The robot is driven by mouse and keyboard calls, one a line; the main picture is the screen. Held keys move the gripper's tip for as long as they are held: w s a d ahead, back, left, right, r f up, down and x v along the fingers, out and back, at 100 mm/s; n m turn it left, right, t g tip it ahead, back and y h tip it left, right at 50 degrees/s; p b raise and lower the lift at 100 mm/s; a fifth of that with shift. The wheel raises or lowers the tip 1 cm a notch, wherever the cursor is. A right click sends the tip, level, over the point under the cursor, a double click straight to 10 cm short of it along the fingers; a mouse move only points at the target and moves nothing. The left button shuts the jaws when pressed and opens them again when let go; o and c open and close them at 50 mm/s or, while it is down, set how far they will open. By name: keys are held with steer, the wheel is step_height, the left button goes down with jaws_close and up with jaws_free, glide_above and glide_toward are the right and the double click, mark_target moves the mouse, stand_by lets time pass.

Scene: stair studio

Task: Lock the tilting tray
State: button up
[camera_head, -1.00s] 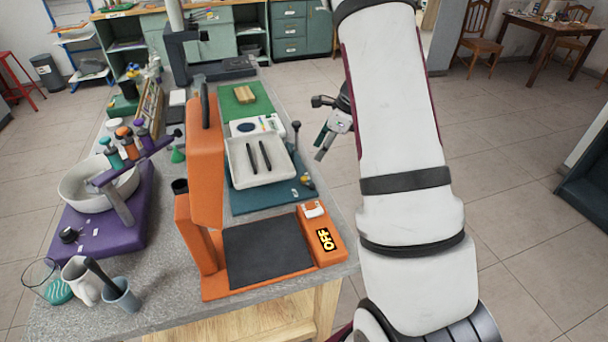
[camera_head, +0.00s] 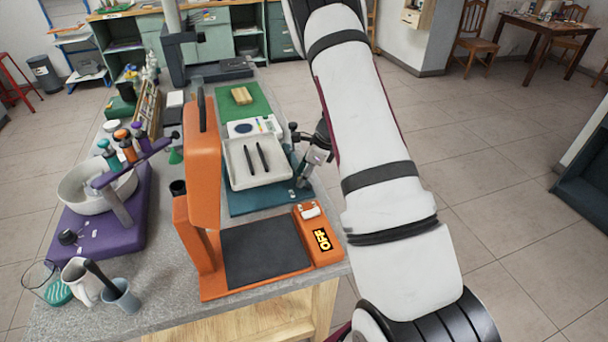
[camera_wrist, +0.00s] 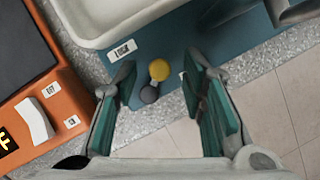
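The white tray (camera_head: 236,179) sits over a teal base (camera_head: 245,203) on the bench and holds two dark rods. Its near corner shows in the wrist view (camera_wrist: 110,32). A small lever with a yellow knob (camera_wrist: 159,69) and a dark grey end (camera_wrist: 149,94) lies at the base's edge, beside a small white label (camera_wrist: 123,50) whose text I cannot read surely. My gripper (camera_wrist: 157,78) is open, its teal-padded fingers either side of the lever from above; contact is not visible. In the head view my gripper (camera_head: 307,170) is beside the tray's right side and hides the lever.
An orange press (camera_head: 205,150) with a dark pad and a display stands in front of the tray. A dark-knobbed post (camera_head: 293,128) rises at the tray's right. A purple stand (camera_head: 100,230) with a white bowl is at left. Open floor lies right of the bench.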

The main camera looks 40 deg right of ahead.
jaws_close()
steer(key=shift+n+b, duration=0.3)
stand_by(0.5)
steer(key=n+b, duration=0.1)
steer(key=n+g+y+b, duration=0.1)
steer(key=n, duration=0.1)
steer(key=shift+a+f+b, duration=0.1)
steer(key=shift+a+b, duration=0.2)
steer(key=shift+a, duration=0.05)
steer(key=n, duration=0.1)
steer(key=n+g+b, duration=0.1)
steer(key=n, duration=0.1)
steer(key=shift+s+a+n+g+b, duration=0.2)
steer(key=shift+s+n+g+b, duration=0.1)
steer(key=shift+n+b, duration=0.1)
steer(key=shift+s+a+n+g+b, duration=0.15)
steer(key=shift+n+g+b, duration=0.15)
steer(key=shift+n, duration=0.4)
steer(key=shift+s+a+n+g+b, duration=0.1)
steer(key=shift+n+g+b, duration=0.15)
steer(key=shift+n, duration=0.45)
